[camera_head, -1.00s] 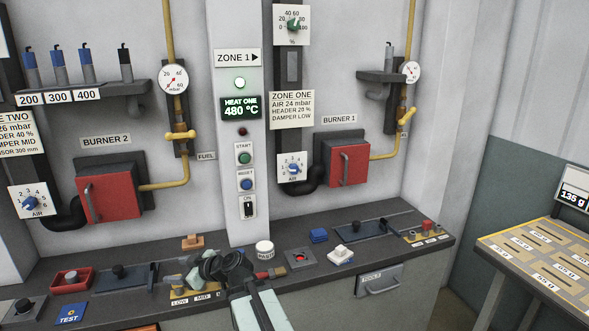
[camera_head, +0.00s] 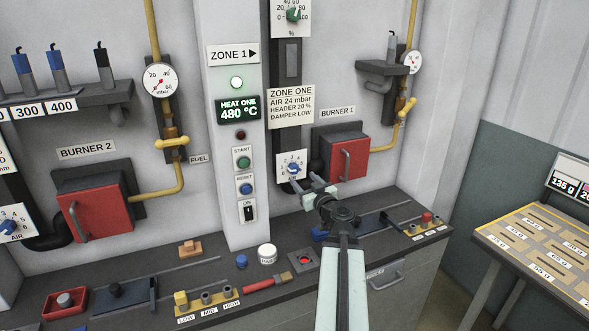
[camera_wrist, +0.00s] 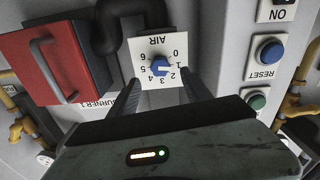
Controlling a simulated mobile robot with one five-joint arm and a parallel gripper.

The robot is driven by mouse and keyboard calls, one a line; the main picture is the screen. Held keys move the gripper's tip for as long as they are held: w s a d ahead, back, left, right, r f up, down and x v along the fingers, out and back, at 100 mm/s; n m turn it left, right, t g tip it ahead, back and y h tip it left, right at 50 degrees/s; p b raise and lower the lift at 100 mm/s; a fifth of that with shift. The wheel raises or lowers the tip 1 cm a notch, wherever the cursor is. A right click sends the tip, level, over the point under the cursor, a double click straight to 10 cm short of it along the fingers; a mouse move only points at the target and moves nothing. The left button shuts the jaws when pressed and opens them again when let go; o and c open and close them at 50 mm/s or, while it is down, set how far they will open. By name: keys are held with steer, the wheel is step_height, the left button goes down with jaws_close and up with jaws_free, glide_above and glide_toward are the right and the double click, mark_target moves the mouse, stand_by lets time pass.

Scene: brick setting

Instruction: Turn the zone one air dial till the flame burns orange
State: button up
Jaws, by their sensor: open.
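The zone one air dial (camera_head: 293,168) is a blue knob on a white numbered plate below the ZONE ONE card (camera_head: 291,106). It also shows upside down in the wrist view (camera_wrist: 160,66), where its white mark seems to point near 1. My gripper (camera_head: 312,187) is in front of the plate, just below and right of the knob in the head view. In the wrist view its two dark fingers (camera_wrist: 162,78) are apart, pointing towards the knob, one each side; I cannot tell if they touch it. Burner 1's red box (camera_head: 348,152) is right of the dial. No flame is visible.
A black pipe (camera_wrist: 112,30) runs close beside the dial plate. The START (camera_head: 243,163) and RESET (camera_head: 245,188) buttons are on the pillar to the left.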

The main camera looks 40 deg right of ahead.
mark_target(295, 171)
steer(key=x, duration=0.7)
steer(key=shift+w, duration=0.3)
steer(key=c, duration=1.2)
steer(key=shift+s+d, duration=0.1)
steer(key=shift+s, duration=0.05)
jaws_close()
steer(key=shift+m, duration=3.3)
steer(key=o, duration=1.2)
jaws_free()
